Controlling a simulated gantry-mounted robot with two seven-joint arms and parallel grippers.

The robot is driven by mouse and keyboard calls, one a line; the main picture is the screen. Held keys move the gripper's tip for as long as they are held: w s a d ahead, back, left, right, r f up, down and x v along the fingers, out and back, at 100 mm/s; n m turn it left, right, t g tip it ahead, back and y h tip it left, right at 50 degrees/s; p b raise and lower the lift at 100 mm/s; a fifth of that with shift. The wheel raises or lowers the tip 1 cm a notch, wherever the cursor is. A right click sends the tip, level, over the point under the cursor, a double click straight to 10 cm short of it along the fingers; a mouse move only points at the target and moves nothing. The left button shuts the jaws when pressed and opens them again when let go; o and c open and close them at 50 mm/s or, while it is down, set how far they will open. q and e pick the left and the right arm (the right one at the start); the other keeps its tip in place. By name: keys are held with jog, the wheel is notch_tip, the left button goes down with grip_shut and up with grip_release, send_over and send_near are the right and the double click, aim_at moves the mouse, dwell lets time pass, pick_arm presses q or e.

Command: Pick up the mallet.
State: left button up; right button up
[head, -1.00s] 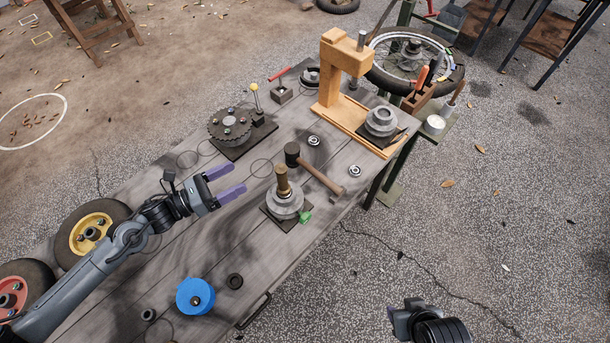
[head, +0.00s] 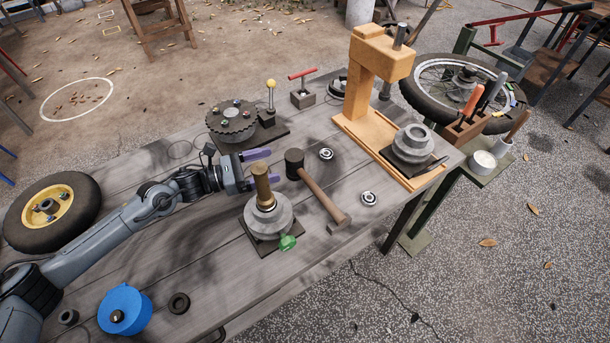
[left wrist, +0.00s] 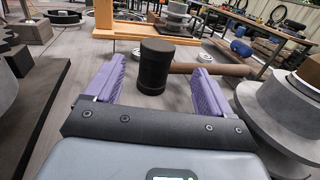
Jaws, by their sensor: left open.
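The mallet lies on the grey wooden bench, with a dark head (head: 294,163) and a brown wooden handle (head: 322,196) that runs toward the lower right in the head view. In the left wrist view, the mallet's head (left wrist: 155,66) stands just ahead, between the lines of the two purple fingers, and its handle (left wrist: 212,69) runs off to the right past the right finger. My left gripper (head: 262,168) is open and empty, low over the bench and just left of the mallet's head. My right gripper is out of the head view.
A grey stepped hub with a brass post (head: 266,215) stands close on the near side of my left gripper. A toothed disc (head: 232,120) on a dark plate is on the far side. An orange press (head: 371,80) stands beyond the mallet. Small bearings (head: 369,198) lie nearby.

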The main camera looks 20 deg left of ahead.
aim_at(290, 156)
pick_arm(q)
jog(key=shift+x, duration=0.95)
jog(key=b+x, duration=0.2)
jog(key=x, duration=0.2)
jog(key=shift+w+f, duration=0.1)
jog(key=shift+w, duration=0.2)
jog(key=shift+w+d, duration=0.2)
jog(key=shift+d, duration=0.15)
jog(key=shift+c, duration=0.7)
jog(key=c, duration=1.2)
jog(key=shift+c, duration=0.7)
